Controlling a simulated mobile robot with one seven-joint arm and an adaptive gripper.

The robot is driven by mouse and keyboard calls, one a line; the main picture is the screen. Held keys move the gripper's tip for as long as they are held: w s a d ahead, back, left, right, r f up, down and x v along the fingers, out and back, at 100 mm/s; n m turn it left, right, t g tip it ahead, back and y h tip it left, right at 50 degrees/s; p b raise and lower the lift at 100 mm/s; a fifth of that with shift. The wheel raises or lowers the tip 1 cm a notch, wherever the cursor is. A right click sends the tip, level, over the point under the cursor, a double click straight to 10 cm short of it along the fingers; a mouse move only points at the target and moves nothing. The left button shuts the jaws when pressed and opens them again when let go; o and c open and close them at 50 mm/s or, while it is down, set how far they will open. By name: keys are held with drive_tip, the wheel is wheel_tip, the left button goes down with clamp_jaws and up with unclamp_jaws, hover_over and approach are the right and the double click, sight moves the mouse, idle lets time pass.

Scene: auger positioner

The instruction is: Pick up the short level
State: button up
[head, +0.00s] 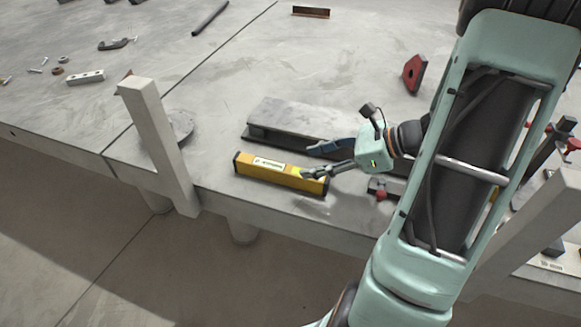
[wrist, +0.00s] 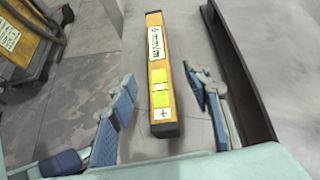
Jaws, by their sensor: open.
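The short level (head: 268,170) is a yellow bar with dark end caps and a white label. In the head view it lies on the grey table near its front edge. In the wrist view the level (wrist: 158,72) runs lengthwise away from me, with a bright yellow-green vial window near its close end. My gripper (head: 308,163) is open at the level's right end. In the wrist view the blue-padded fingers of my gripper (wrist: 160,98) stand apart, one on each side of the level.
A grey steel beam (head: 300,115) lies just behind the level. A pale upright post (head: 155,135) stands to the left at the table edge. A red clamp (head: 381,190) is to the right. A red angled block (head: 414,73) sits further back.

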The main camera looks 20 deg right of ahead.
sight(284, 168)
drive_tip(key=shift+s+d+f+m+t, duration=0.2)
drive_tip(key=shift+s+f+m+t, duration=0.1)
drive_tip(key=shift+s+m, duration=0.1)
drive_tip(key=b+x, duration=0.1)
drive_tip(key=x, duration=0.3)
drive_tip(key=shift+w+a+f, duration=0.1)
drive_tip(key=shift+w+a, duration=0.1)
drive_tip(key=shift+a, duration=0.1)
drive_tip(key=shift+a+r+b+x, duration=0.15)
drive_tip(key=shift+b+x, duration=0.1)
drive_tip(key=shift+x, duration=1.2)
drive_tip(key=shift+a+r+b+x, duration=0.1)
drive_tip(key=shift+r+b+x, duration=0.15)
drive_tip(key=shift+x, duration=1.25)
drive_tip(key=shift+c, duration=0.4)
clamp_jaws()
